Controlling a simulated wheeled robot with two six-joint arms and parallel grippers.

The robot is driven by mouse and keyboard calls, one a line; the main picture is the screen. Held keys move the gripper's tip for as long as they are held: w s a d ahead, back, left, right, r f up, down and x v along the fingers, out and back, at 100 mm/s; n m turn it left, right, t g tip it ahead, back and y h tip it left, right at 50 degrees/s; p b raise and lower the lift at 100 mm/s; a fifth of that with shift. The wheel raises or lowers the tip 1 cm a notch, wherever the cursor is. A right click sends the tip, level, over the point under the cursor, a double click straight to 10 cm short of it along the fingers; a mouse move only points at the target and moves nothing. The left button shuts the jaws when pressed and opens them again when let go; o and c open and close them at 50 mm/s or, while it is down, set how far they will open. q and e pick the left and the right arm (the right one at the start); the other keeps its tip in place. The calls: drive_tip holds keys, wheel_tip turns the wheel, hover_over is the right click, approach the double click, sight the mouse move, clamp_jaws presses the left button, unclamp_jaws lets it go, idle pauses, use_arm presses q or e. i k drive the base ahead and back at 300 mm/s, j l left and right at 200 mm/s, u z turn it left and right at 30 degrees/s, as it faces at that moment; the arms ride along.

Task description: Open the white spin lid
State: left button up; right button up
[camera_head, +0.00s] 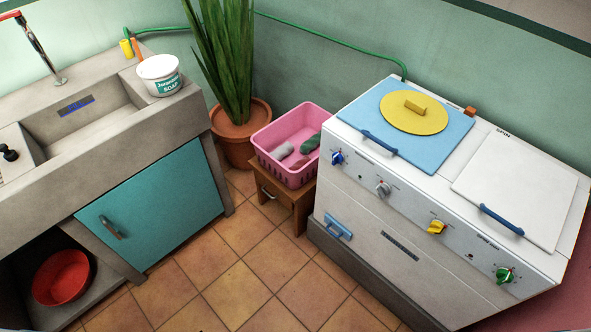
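The white spin lid (520,180) lies flat and closed on the right half of the top of the white washing machine (385,235). Its blue bar handle (502,220) is along the front edge. Small print on the machine's top behind the lid is too small to read surely. Neither of my grippers is in view.
A blue lid (385,125) with a yellow round lid (414,113) on it covers the machine's left half. Several knobs line the sloped front. Left are a pink basket (275,133) on a wooden stool, a potted plant (235,130) and a concrete sink (170,122). Tiled floor between is clear.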

sight(523, 190)
drive_tip(key=z, duration=0.4)
drive_tip(key=l+z, duration=0.15)
drive_tip(key=z, duration=0.6)
drive_tip(key=l+z, duration=0.1)
drive_tip(key=z, duration=0.25)
drive_tip(key=i, duration=0.05)
